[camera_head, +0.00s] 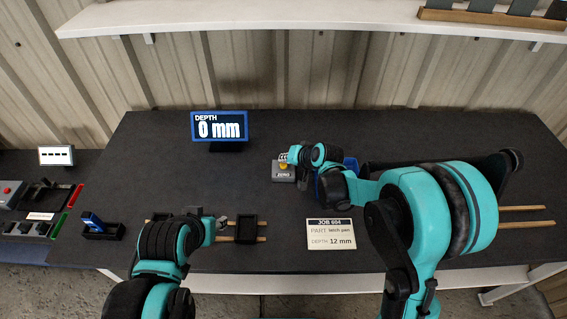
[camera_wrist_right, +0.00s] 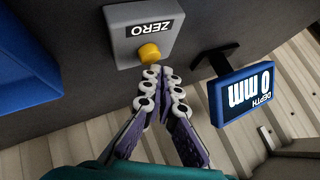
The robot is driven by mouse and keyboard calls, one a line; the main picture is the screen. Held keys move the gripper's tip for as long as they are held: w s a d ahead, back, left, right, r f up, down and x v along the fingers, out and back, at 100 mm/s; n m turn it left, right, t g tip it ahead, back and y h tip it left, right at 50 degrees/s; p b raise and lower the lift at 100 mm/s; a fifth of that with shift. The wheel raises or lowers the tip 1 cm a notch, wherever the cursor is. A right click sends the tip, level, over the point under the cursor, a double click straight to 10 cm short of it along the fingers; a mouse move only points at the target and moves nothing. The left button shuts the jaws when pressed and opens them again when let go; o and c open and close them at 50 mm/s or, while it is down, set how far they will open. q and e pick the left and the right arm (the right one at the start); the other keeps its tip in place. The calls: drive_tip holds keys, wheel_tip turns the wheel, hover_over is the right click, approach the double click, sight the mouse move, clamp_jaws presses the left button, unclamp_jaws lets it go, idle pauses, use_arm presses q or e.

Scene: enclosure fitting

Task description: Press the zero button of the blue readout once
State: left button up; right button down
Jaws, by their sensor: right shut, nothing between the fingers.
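The blue readout (camera_head: 219,127) stands at the back of the dark table and shows DEPTH 0 mm. It also shows in the right wrist view (camera_wrist_right: 245,92). A grey box labelled ZERO (camera_wrist_right: 145,28) carries the yellow zero button (camera_wrist_right: 149,53). In the head view the box (camera_head: 283,176) is partly covered by my right gripper (camera_head: 287,158). In the right wrist view my right gripper (camera_wrist_right: 160,73) is shut and empty, its tips close beside the button. I cannot tell whether they touch it. My left gripper (camera_head: 222,222) is low over the front of the table, its fingers too small to judge.
A job card (camera_head: 331,234) reads latch pen, depth 12 mm. A black block (camera_head: 246,228) sits on wooden rails by my left gripper. A blue bin (camera_head: 350,165) is partly hidden behind my right arm. The table's back left is clear.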

sight(285, 166)
drive_tip(key=shift+r, duration=0.25)
drive_tip(key=shift+r+p, duration=1.9)
drive_tip(key=shift+r, duration=0.7)
drive_tip(key=shift+f, duration=0.1)
